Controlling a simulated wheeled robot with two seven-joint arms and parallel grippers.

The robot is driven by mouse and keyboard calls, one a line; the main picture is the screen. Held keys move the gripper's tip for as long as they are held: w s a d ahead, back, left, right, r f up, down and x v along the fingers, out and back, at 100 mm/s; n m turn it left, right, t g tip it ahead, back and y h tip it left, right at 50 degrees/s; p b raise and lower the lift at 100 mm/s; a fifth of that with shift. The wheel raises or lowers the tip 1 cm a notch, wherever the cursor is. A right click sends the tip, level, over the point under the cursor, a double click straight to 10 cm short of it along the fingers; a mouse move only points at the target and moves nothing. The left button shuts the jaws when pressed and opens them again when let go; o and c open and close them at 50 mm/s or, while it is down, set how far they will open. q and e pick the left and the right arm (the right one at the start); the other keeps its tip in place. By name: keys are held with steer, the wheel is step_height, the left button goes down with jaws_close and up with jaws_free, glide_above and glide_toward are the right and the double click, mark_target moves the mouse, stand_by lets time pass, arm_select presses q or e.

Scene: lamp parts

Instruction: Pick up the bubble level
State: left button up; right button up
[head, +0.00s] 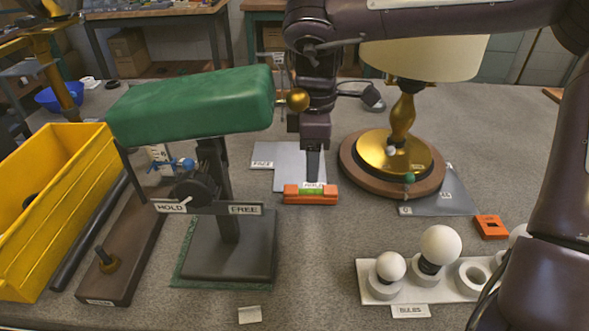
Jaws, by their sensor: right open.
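The bubble level (294,196) is a small orange bar with a green vial on top. It lies on the grey bench at the middle of the head view, at the front end of a light grey plate. My right gripper (313,168) points down right at the level, its fingertips at or just behind the top of the bar. It is open, but the fingers overlap in this view, so I cannot tell whether they straddle or touch the level. My left gripper is out of view.
A brass lamp on a round wooden base (352,176) stands close right of the level. A green padded stand (190,105) is at the left, beside a yellow bin (75,215). A bulb tray (440,292) is front right. The bench front centre is mostly clear.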

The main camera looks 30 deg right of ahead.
mark_target(311, 189)
steer(key=shift+w+f, duration=0.2)
steer(key=shift+w, duration=0.1)
steer(key=shift+f, duration=0.4)
steer(key=shift+s+f, duration=0.2)
steer(key=shift+f, duration=0.6)
steer(key=f, duration=0.5)
steer(key=shift+w+d, duration=0.25)
steer(key=shift+d, duration=0.05)
steer(key=shift+r, duration=0.1)
steer(key=c, duration=1.1)
